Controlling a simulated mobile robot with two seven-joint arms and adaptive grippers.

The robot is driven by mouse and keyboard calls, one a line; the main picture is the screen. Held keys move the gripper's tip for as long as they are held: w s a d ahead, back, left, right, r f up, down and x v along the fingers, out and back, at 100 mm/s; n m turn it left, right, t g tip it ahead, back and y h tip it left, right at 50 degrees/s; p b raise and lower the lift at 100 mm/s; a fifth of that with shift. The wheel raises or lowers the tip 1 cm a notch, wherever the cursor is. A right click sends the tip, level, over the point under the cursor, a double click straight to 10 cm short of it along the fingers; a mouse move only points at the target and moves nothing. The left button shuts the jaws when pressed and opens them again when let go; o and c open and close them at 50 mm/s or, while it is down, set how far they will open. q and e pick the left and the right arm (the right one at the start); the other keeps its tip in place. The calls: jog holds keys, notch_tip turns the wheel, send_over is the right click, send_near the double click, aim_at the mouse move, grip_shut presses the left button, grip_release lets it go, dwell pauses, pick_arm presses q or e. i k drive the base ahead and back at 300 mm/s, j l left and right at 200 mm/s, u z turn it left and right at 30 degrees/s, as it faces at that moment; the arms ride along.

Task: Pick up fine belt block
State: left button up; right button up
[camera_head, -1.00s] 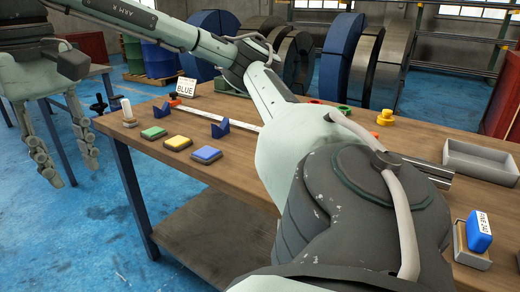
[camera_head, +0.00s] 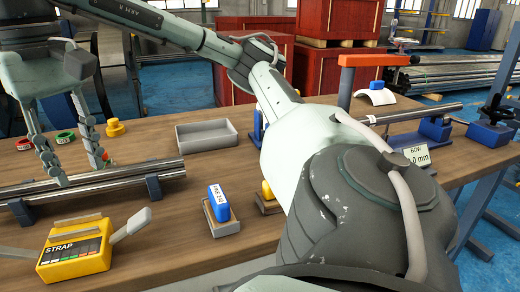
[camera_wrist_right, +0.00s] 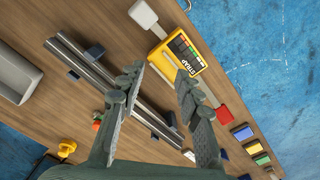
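The fine belt block (camera_head: 218,203) is blue with a white label that seems to read "FINE 240". It stands upright in a small grey holder (camera_head: 226,229) on the bench, in the middle of the head view. My right gripper (camera_head: 82,174) is open and empty, pointing down over the metal rails, well to the left of the block. The right wrist view shows its two fingers (camera_wrist_right: 160,75) spread apart with nothing between them. My left gripper is not in view.
A yellow STRAP box (camera_head: 75,262) with a grey handle stands front left. Metal rails (camera_head: 120,180) lie under my gripper. A grey tray (camera_head: 206,138) is behind the block. A yellow block (camera_head: 267,190) sits right of it, partly behind my arm. Bench (camera_head: 180,262) between box and holder is bare.

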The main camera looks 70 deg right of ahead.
aim_at(222, 222)
jog(key=z, duration=1.7)
